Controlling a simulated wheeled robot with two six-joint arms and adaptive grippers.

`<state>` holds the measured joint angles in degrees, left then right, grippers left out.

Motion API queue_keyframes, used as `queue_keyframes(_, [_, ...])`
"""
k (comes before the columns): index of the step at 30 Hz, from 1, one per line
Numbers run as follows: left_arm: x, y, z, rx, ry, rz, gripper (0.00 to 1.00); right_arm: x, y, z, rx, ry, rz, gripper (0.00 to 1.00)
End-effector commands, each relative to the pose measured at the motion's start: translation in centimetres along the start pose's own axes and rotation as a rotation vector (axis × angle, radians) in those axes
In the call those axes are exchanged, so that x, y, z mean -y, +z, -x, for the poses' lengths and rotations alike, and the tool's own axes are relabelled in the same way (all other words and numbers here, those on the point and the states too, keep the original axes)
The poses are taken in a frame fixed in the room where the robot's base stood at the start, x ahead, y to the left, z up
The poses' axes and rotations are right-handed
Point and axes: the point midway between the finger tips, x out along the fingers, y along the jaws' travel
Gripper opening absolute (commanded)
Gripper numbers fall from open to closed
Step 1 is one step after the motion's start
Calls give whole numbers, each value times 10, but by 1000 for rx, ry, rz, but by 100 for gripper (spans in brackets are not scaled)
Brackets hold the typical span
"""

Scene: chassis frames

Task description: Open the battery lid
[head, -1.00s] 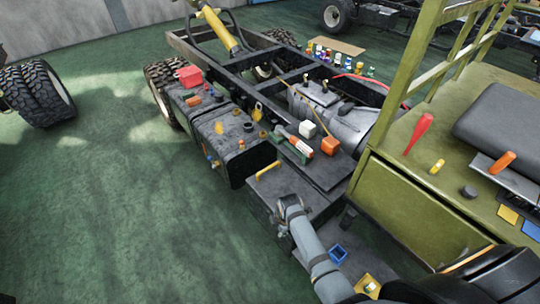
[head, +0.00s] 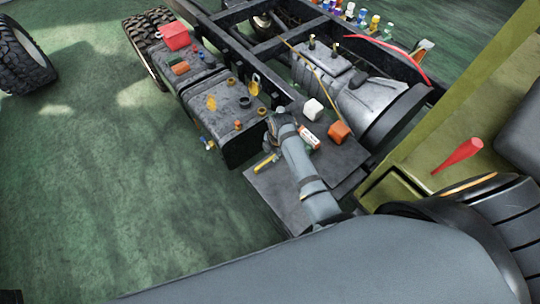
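The battery lid (head: 265,190) is a flat dark grey panel on the box beside the chassis, right of the fuel tank. A yellow handle (head: 265,164) shows at its left edge. I cannot tell whether the lid is raised. My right arm reaches over the lid from the lower right. My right gripper (head: 279,124) is at the arm's far end, past the handle, near the tank's right side. Its fingers are too small and dark to read, and I see nothing held in it. My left gripper is not in view.
A white cube (head: 313,109), an orange block (head: 339,132) and an orange-white tube (head: 309,136) lie just right of my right gripper. The dark tank (head: 235,110) is left of it. The olive cab (head: 480,110) stands at right. Green floor (head: 110,210) is free at left.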

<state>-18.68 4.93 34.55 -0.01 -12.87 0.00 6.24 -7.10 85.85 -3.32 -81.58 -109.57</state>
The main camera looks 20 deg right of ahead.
Motion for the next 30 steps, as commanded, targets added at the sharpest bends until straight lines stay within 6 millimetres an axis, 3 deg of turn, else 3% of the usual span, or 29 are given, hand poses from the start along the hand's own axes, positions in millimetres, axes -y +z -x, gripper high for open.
queue_keyframes(3, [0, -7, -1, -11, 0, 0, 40, 0, 0, -27, -1, -2, 0, 35])
queue_keyframes(10, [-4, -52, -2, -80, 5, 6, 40, 0, 0, -62, -1, -1, 0, 35])
queue_keyframes(14, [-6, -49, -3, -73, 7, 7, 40, 0, 0, -68, 0, 1, -1, 35])
queue_keyframes(20, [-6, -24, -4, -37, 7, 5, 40, 0, 0, -69, 0, 1, -1, 35])
queue_keyframes(28, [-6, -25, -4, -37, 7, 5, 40, 0, 0, -69, 0, 1, -1, 3])
queue_keyframes(30, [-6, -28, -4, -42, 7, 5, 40, 0, 0, -69, 0, 1, -1, 0])
